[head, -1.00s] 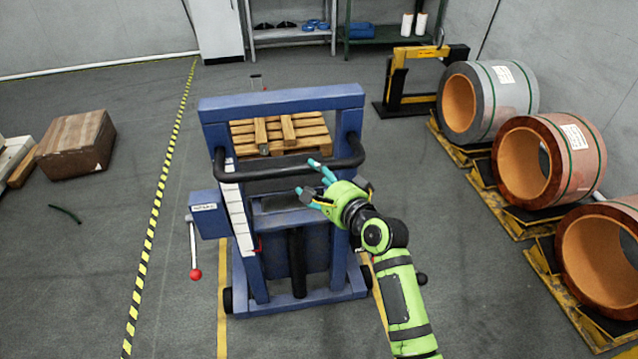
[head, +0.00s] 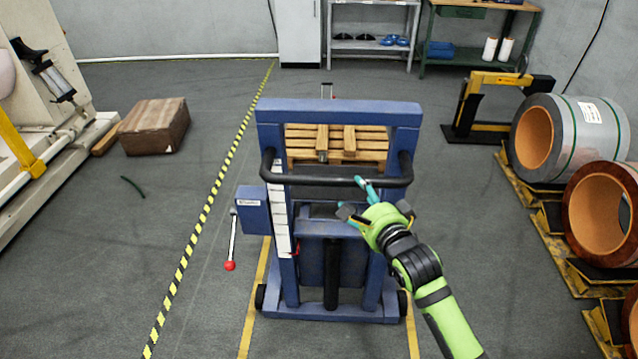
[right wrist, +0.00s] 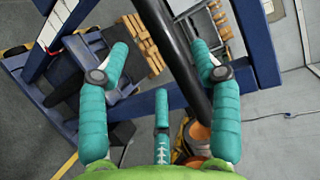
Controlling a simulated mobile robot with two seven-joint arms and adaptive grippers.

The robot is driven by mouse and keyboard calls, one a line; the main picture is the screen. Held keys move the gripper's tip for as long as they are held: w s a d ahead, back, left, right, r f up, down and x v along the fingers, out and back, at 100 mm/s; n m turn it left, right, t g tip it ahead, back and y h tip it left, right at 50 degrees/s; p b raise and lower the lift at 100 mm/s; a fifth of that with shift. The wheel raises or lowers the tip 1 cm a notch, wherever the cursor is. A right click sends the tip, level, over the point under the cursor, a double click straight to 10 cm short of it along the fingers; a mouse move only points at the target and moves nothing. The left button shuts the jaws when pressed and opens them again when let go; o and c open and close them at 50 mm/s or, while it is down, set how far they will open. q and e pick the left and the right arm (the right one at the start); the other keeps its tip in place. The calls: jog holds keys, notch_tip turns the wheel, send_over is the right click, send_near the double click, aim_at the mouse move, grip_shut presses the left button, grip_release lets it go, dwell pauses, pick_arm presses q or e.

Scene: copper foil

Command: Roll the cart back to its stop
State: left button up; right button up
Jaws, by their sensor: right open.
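The blue cart (head: 335,113) stands upright on the floor in the middle of the head view. A black handle bar (head: 315,181) runs across its front. My right gripper (head: 354,199) is open at the right half of this bar, its teal fingers beside and just below it. In the right wrist view the dark bar (right wrist: 172,38) runs between the spread fingers of the gripper (right wrist: 158,48); I cannot tell whether they touch it. My left gripper is not in view. I cannot make out which thing is the stop.
A wooden pallet (head: 340,156) shows through the cart's frame. A red-knobbed lever (head: 231,240) is on its left side. Copper coils (head: 600,212) on yellow-edged stands line the right. A yellow frame (head: 470,105) stands behind, and a brown box (head: 154,126) lies left.

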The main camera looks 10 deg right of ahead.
aim_at(346, 183)
jog(key=x, duration=0.3)
jog(key=a+p+x, duration=0.1)
jog(key=x, duration=0.1)
jog(key=shift+w+r, duration=0.2)
jog(key=shift+w, duration=0.15)
jog(key=shift+w+f, duration=0.15)
jog(key=shift+w, duration=0.4)
jog(key=shift+w+a, duration=0.1)
jog(key=shift+w, duration=0.1)
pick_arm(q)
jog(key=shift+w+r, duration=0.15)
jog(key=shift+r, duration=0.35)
pick_arm(e)
grip_shut()
